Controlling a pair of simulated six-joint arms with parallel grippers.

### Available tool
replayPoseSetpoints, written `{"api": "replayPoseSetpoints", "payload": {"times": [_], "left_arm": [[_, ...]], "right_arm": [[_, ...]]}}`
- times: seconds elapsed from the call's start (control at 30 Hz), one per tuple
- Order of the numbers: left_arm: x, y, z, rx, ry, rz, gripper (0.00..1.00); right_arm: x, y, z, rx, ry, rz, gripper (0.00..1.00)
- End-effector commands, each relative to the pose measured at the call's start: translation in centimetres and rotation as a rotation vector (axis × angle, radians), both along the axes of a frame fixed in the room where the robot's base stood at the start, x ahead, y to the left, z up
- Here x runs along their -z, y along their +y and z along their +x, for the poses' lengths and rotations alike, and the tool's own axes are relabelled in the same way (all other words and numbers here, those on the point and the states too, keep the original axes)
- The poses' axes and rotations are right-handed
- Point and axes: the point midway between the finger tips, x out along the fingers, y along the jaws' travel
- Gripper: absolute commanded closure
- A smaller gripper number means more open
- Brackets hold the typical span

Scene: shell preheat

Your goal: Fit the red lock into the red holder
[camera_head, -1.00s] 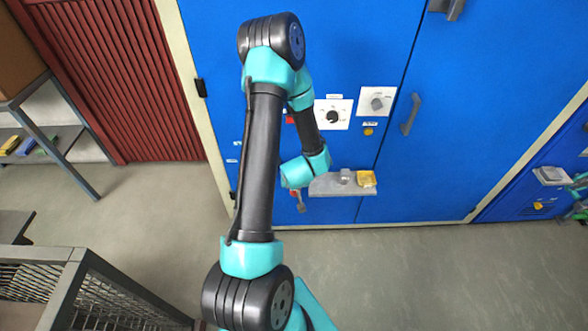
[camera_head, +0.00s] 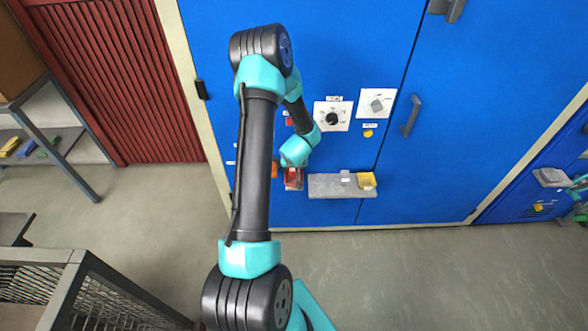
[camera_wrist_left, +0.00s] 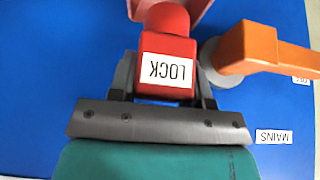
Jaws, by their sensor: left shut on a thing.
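The red lock (camera_wrist_left: 166,50), a block with a rounded top and a white LOCK label, is between the fingers of my left gripper (camera_wrist_left: 165,82) in the left wrist view. My left gripper is shut on it. A paler red piece, seemingly the red holder (camera_wrist_left: 205,8), shows just beyond the lock's rounded end at the top edge. I cannot tell whether they touch. In the head view, a red patch (camera_head: 293,180) shows below my left wrist; lock and holder cannot be told apart there. My right gripper is not in view.
An orange handle on a grey round base (camera_wrist_left: 262,50) stands close right of the lock. In the head view, a grey ledge (camera_head: 325,188) with a yellow block (camera_head: 367,180) is right of my left wrist. Two dial plates (camera_head: 332,115) are on the blue cabinet above.

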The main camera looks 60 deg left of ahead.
Motion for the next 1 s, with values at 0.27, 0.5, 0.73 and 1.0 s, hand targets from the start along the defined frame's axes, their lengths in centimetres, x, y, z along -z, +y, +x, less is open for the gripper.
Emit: {"api": "replayPoseSetpoints", "payload": {"times": [0.27,0.5,0.73,1.0], "left_arm": [[3.1,0.3,0.2,0.001,0.001,-0.001,0.81],[3.5,0.4,0.2,0.0,-0.002,0.001,0.81],[3.8,0.3,0.2,-0.001,0.0,0.0,0.81],[4.2,0.3,0.2,-0.001,0.0,0.0,0.48]], "right_arm": [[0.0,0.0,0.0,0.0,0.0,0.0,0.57],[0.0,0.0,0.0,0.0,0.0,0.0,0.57],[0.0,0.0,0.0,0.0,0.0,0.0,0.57],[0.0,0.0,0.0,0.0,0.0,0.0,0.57]]}}
